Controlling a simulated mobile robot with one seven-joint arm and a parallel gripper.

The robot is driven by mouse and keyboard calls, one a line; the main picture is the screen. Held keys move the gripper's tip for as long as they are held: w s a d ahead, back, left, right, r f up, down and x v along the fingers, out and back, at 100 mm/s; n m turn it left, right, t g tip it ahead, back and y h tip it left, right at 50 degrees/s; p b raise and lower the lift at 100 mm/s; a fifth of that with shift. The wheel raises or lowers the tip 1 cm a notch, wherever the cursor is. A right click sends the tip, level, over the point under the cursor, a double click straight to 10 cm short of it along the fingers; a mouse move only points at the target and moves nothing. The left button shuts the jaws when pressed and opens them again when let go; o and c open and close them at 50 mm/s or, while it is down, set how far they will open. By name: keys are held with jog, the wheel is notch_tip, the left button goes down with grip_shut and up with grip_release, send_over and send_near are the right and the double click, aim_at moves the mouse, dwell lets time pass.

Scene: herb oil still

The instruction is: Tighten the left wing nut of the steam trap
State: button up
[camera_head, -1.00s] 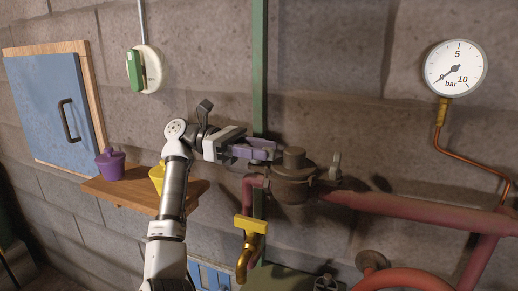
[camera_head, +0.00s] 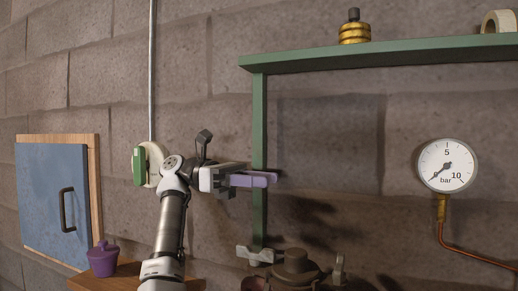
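The steam trap (camera_head: 297,265) is a dark, rusty body with a round cap at the bottom of the head view; its lower part is cut off. Its left wing nut (camera_head: 256,254) is pale grey, with its wings lying roughly across the picture. The right wing nut (camera_head: 339,269) stands with a wing upright. My gripper (camera_head: 271,179), with purple fingers, is above the left wing nut and clear of it, pointing right. It holds nothing that I can see. The fingers are seen nearly edge-on, so their gap is unclear.
A green post and shelf frame (camera_head: 259,150) stands by my gripper. A brass weight (camera_head: 354,32) and a tape roll (camera_head: 498,21) are on the shelf. A pressure gauge (camera_head: 447,166) is at right. A purple pot (camera_head: 103,260) and blue cabinet door (camera_head: 52,205) are at left.

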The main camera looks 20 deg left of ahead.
notch_tip(320, 180, up, 6)
jog(key=p, duration=0.3)
jog(key=shift+f, duration=0.15)
jog(key=shift+d, duration=0.1)
dwell(1.1)
